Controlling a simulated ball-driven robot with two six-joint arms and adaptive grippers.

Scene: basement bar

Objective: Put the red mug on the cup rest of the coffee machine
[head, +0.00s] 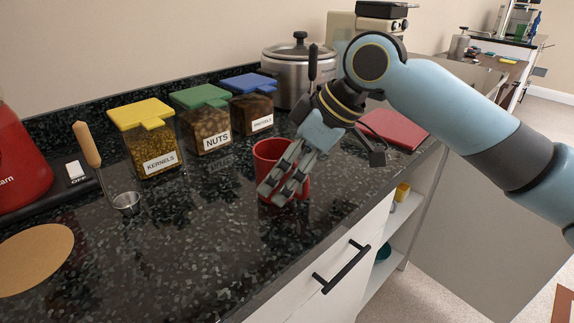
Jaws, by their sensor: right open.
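The red mug (266,154) stands upright on the dark speckled counter, right of the jars. My right gripper (273,194) reaches down from the upper right and is open. Its fingers overlap the front of the mug and hide part of it. I cannot tell whether they touch it. The handle of the mug is not clearly visible. No cup rest can be made out; a beige and black appliance (342,30) at the back is partly hidden by my arm, and I cannot tell whether it is the coffee machine. My left gripper is not in view.
Jars of kernels (158,160), nuts (208,125) and pretzels (252,111) line the wall. A metal pot (290,72) stands behind, and a red flat item (400,130) lies to the right. A scoop (127,201) is at left. The front counter (190,245) is clear.

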